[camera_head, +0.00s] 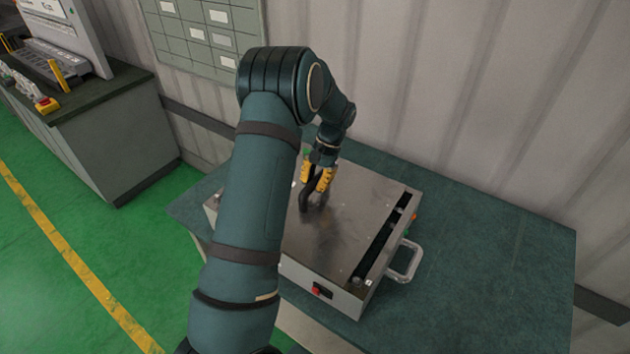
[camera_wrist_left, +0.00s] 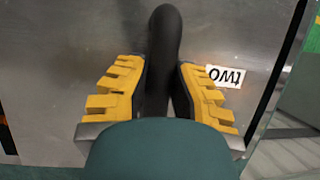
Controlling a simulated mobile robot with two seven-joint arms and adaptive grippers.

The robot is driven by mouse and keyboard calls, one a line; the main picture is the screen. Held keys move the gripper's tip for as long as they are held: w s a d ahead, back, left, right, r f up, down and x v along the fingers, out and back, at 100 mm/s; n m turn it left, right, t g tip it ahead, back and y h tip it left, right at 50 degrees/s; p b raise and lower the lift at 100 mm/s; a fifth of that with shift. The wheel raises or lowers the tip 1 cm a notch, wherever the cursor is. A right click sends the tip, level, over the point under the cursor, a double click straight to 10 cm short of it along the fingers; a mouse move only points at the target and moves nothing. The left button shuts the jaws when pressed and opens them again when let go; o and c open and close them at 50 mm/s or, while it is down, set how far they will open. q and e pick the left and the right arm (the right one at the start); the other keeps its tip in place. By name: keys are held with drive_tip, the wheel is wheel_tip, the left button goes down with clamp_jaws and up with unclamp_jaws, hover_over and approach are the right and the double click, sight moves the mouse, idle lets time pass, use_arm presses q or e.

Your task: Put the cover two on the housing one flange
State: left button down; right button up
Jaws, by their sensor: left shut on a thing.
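The cover two (camera_head: 335,238) is a flat metal plate with a dark upright handle (camera_head: 312,200). It lies over most of the top of a grey metal box, the housing (camera_head: 345,303), on the table. A dark open strip of the housing (camera_head: 385,240) shows along the cover's right side. Whether the cover touches the flange cannot be told. My left gripper (camera_head: 319,180) comes from above and is shut on the handle. My right gripper is not in view.
The green table (camera_head: 480,240) is clear to the right of the housing. A silver side handle (camera_head: 405,262) sticks out from the housing's right side, and a red switch (camera_head: 319,290) sits on its front. A wall stands behind; a control desk (camera_head: 110,130) is at the left.

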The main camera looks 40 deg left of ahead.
use_arm(q)
drive_tip(key=c, duration=1)
unclamp_jaws()
drive_tip(key=shift+o, duration=0.2)
drive_tip(key=shift+r, duration=0.1)
drive_tip(key=v, duration=1.2)
drive_tip(key=shift+d, duration=0.1)
